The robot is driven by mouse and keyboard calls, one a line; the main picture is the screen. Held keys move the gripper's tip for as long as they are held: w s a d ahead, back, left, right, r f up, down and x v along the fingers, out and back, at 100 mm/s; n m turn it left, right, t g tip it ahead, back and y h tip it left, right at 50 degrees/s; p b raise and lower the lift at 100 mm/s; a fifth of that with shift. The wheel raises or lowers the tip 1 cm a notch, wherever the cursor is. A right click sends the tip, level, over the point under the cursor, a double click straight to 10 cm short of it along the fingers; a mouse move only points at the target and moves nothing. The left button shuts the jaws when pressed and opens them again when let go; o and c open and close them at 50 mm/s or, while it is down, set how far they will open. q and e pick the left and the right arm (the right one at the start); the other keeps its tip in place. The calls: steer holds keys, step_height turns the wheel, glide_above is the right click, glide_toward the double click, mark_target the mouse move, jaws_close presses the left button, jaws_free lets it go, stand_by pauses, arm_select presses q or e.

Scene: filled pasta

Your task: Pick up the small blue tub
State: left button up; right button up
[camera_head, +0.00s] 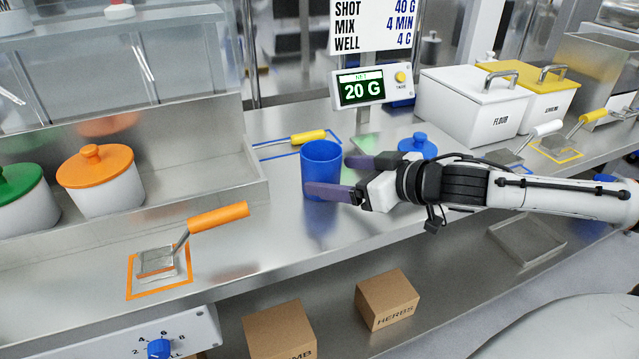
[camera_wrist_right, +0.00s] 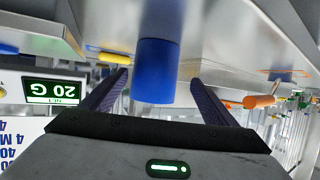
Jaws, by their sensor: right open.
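The small blue tub (camera_head: 321,168) stands upright on the steel counter in front of the scale display. My right gripper (camera_head: 346,177) comes in from the right with its purple fingers at the tub, one passing in front of it and one reaching its far right side. In the right wrist view the tub (camera_wrist_right: 157,72) shows between the two spread fingers (camera_wrist_right: 155,92), with a gap on each side. The gripper is open and holds nothing. My left gripper is not in view.
The scale display (camera_head: 360,88) reads 20 G behind the tub. A blue-lidded container (camera_head: 417,147) stands behind my right gripper. An orange-handled tool (camera_head: 205,222) lies front left, and a yellow-handled one (camera_head: 308,137) behind the tub. White bins (camera_head: 475,105) stand back right.

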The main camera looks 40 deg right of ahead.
mark_target(335, 177)
steer(key=shift+w+f, duration=0.25)
steer(key=shift+w, duration=0.2)
steer(key=shift+w+f+b, duration=0.1)
steer(key=shift+f+b, duration=0.05)
steer(key=shift+b, duration=0.35)
steer(key=shift+w+f+b, duration=0.25)
steer(key=shift+w+b, duration=0.05)
steer(key=shift+b, duration=0.25)
steer(key=b+x, duration=0.3)
steer(key=shift+d+f, duration=0.25)
steer(key=shift+w, duration=0.35)
steer(key=shift+w+a+b, duration=0.1)
steer(key=shift+w+b, duration=0.15)
steer(key=shift+b, duration=0.05)
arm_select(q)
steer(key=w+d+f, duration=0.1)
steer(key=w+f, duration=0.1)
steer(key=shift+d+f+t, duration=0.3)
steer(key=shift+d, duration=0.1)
arm_select(e)
steer(key=shift+r, duration=0.1)
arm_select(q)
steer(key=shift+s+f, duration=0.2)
arm_select(e)
steer(key=c, duration=1.2)
